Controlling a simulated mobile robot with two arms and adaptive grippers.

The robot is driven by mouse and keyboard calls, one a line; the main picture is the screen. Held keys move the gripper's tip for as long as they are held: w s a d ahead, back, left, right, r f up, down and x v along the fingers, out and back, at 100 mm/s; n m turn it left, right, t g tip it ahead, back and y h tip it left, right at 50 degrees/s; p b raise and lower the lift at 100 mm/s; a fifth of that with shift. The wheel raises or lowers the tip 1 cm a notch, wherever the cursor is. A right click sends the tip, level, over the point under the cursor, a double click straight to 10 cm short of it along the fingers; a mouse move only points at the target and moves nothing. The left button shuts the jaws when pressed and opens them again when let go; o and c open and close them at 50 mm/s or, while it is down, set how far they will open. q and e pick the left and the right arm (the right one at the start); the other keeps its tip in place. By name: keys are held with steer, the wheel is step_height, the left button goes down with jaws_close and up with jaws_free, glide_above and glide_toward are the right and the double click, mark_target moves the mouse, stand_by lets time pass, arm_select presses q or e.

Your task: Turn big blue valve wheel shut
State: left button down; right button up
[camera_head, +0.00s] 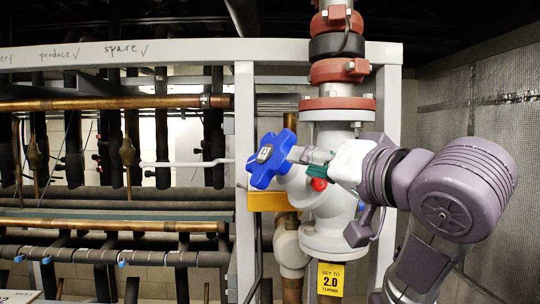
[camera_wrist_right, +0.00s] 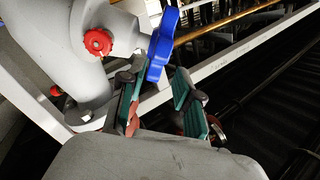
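The big blue valve wheel (camera_head: 270,160) is a lobed handwheel on the left side of the pale grey valve body (camera_head: 328,200). In the right wrist view the wheel (camera_wrist_right: 163,45) shows nearly edge-on, just beyond my fingertips. My right gripper (camera_head: 306,160) comes in from the right, close to the wheel. In the right wrist view the gripper (camera_wrist_right: 155,80) has its two green-padded fingers apart, with the wheel's near end between or just past the tips. I cannot tell whether a finger touches it. My left gripper is not in view.
A small red knob (camera_wrist_right: 98,42) sits on the valve body near my fingers. A grey frame post (camera_head: 245,180) stands left of the wheel. Copper pipes (camera_head: 110,103) run behind the frame. A yellow tag (camera_head: 330,279) reading "2.0 turns" hangs below the valve.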

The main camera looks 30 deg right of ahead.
mark_target(270, 158)
steer(key=w+p, duration=0.1)
steer(key=w, duration=0.2)
steer(key=w+p, duration=0.1)
steer(key=w, duration=0.2)
steer(key=w+p, duration=0.1)
steer(key=w, duration=0.3)
steer(key=shift+w+d+p, duration=0.1)
steer(key=shift+d+p, duration=0.2)
steer(key=shift+w+a, duration=0.1)
steer(key=shift+w, duration=0.7)
steer(key=shift+f, duration=0.1)
jaws_close()
